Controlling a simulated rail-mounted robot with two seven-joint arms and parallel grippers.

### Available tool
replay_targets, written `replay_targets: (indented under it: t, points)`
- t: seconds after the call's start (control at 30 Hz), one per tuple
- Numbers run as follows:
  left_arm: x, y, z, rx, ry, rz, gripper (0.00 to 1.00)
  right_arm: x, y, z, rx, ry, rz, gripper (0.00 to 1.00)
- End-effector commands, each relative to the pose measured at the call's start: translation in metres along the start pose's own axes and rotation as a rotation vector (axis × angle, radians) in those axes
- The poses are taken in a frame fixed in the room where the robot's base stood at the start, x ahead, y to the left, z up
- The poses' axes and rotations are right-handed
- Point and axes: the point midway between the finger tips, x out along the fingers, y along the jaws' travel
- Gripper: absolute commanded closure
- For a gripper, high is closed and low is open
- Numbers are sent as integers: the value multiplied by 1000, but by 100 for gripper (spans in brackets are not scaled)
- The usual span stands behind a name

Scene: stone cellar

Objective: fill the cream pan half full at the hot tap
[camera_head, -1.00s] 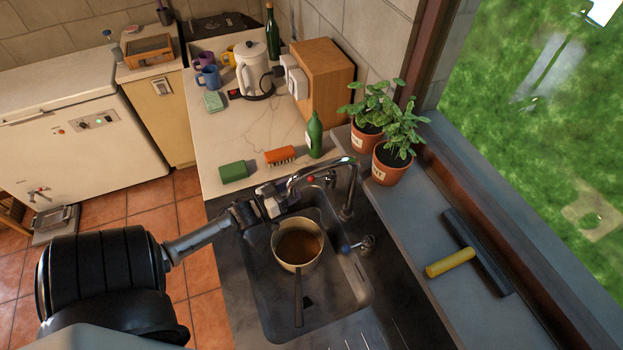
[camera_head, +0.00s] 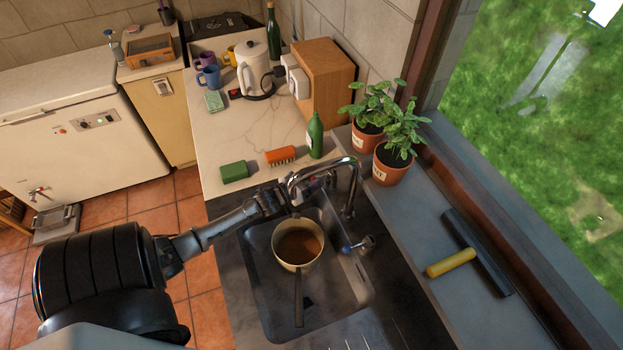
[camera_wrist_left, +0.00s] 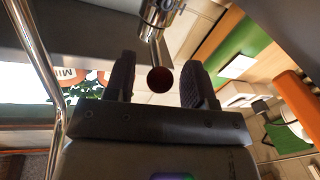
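The cream pan (camera_head: 299,262) stands in the sink (camera_head: 345,305), its handle toward the bottom of the picture. Its inside looks brown; I cannot tell the water level. The curved chrome tap (camera_head: 346,190) arches over the sink's back part. A lever with a blue knob (camera_head: 346,248) is at its near side. My left gripper (camera_head: 290,196) is beside the tap's far side. In the left wrist view the open left gripper (camera_wrist_left: 160,84) has the red knob (camera_wrist_left: 160,79) of the hot tap between its fingers, with visible gaps either side. My right gripper is in neither view.
A green sponge (camera_head: 234,172), an orange brush (camera_head: 280,155) and a green bottle (camera_head: 315,136) stand near the sink's far edge. Potted plants (camera_head: 393,165) and a yellow-handled squeegee (camera_head: 451,262) are on the windowsill. A white kettle (camera_head: 251,70) and mugs are farther back.

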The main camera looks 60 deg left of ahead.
Motion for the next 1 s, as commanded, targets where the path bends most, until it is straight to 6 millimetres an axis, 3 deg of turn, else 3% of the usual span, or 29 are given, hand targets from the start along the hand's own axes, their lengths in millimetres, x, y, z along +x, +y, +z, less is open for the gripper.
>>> replay_targets:
  t: [0.07, 0.5, 0.77, 1.0]
  points:
    - [0, 0, 0, 0, 0, 0, 58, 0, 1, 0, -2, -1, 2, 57]
    - [0, 0, 0, 0, 0, 0, 100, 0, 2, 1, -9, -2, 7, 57]
    - [0, 0, 0, 1, 0, 6, 100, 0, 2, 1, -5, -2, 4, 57]
    - [3, -10, -1, 8, -24, 124, 100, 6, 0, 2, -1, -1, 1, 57]
